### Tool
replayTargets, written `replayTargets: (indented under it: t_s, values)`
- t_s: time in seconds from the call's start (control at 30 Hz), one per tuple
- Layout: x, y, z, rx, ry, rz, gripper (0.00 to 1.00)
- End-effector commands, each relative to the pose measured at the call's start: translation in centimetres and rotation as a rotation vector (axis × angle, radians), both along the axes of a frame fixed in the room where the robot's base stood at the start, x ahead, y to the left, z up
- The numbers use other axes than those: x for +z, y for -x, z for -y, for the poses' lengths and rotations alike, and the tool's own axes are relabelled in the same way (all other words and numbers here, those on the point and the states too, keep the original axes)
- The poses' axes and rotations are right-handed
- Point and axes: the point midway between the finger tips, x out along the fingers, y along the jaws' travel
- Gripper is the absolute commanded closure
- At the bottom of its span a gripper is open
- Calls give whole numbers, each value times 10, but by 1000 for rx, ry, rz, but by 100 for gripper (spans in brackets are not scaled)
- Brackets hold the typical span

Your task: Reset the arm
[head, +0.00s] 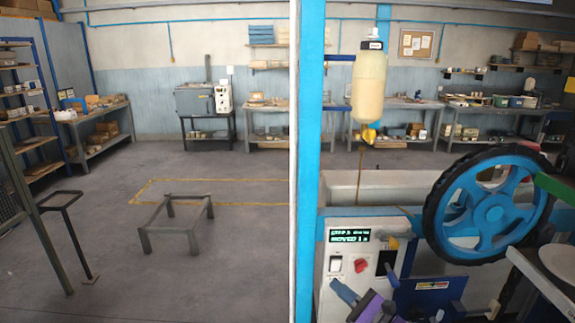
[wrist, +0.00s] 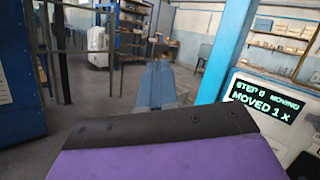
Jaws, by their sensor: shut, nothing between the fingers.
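My gripper (head: 366,303) shows at the bottom of the head view as small purple and dark parts in front of the white control panel (head: 341,287). In the wrist view my gripper (wrist: 165,130) fills the bottom as a broad black and purple part, with a narrow blue-grey part reaching forward beyond it. It is shut and empty. The panel's lit display (wrist: 262,102) is at the right of the wrist view and reads "MOVED 1 X". The fingertips are small and partly hidden in the head view.
A large blue wheel with a black rim (head: 490,205) stands right of the panel. A white plate (head: 558,262) lies at the right edge. A yellowish bottle (head: 369,85) hangs above the machine. A blue post (head: 308,130) rises left of it. Open floor with a low metal frame (head: 176,220) lies left.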

Motion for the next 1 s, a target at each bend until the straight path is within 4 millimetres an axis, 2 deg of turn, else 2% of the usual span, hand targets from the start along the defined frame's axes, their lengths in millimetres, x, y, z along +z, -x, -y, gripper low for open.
replayTargets:
  t_s: [0.03,0.2,0.33,0.5,0.63,0.77,0.87,1.0]
  values:
    - [21,12,-26,82,42,46,100]
    - [64,70,-98,351,195,174,100]
    - [81,124,-138,544,328,259,100]
    - [84,194,-168,776,528,354,100]
    - [77,245,-174,935,701,413,100]
    - [64,289,-167,1078,882,456,100]
    - [54,317,-152,1174,1030,477,100]
    - [41,348,-122,1286,1249,491,100]
